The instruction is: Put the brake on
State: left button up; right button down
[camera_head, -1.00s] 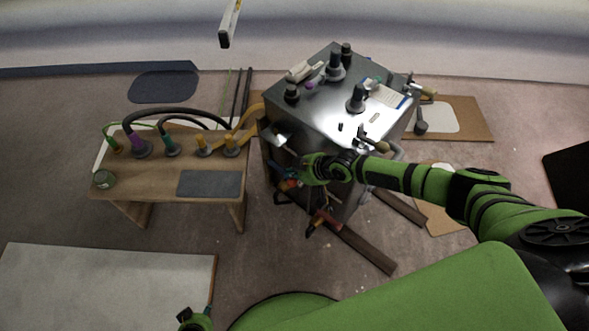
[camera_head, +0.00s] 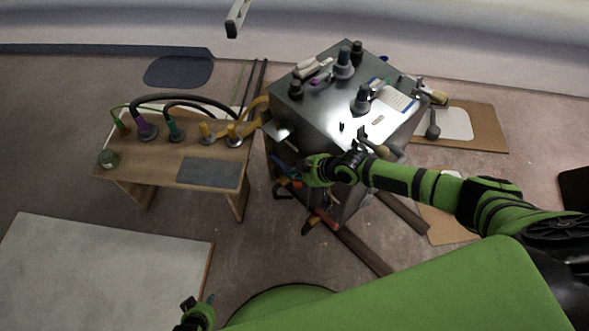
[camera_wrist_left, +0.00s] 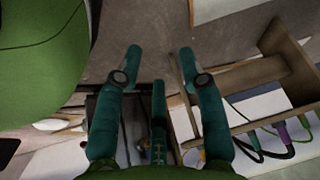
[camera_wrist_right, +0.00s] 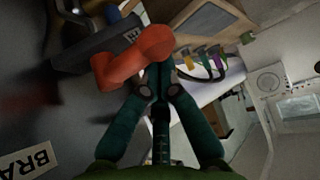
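In the right wrist view an orange-red lever (camera_wrist_right: 130,58) with a rounded end sticks out from a dark bracket on a grey panel. A white label (camera_wrist_right: 30,163) reading "BRA", the rest cut off, is on that panel. My right gripper (camera_wrist_right: 160,72) has its teal fingers drawn together, with the tips right at the lever's rounded end; I cannot tell if they touch it. In the head view my right gripper (camera_head: 295,170) is beside the metal cart's (camera_head: 315,112) front left side, and the lever is hard to make out. My left gripper (camera_wrist_left: 159,57) is open and empty, low at the bottom of the head view (camera_head: 205,306).
A wooden bench (camera_head: 150,168) with several cable plugs stands left of the cart. Tools and bottles stand on the cart top. Tools with coloured handles (camera_head: 318,220) hang low on its front. A white board (camera_head: 100,270) lies at lower left; bare floor separates it from the cart.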

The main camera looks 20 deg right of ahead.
jog(key=shift+s+d+f, duration=0.15)
jog(key=shift+s+d, duration=0.45)
jog(key=shift+d, duration=0.3)
pick_arm(q)
jog(key=shift+s+f+g+b, duration=0.2)
jog(key=shift+g+b, duration=0.1)
jog(key=shift+b, duration=0.25)
pick_arm(e)
jog(key=shift+s+d, duration=0.15)
jog(key=shift+d, duration=0.45)
pick_arm(q)
jog(key=shift+w+d+r, duration=0.1)
jog(key=shift+r, duration=0.05)
pick_arm(e)
jog(key=shift+d, duration=0.2)
pick_arm(q)
jog(key=shift+w+r, duration=0.1)
jog(key=shift+w, duration=0.05)
pick_arm(e)
notch_tip(320, 180, up, 10)
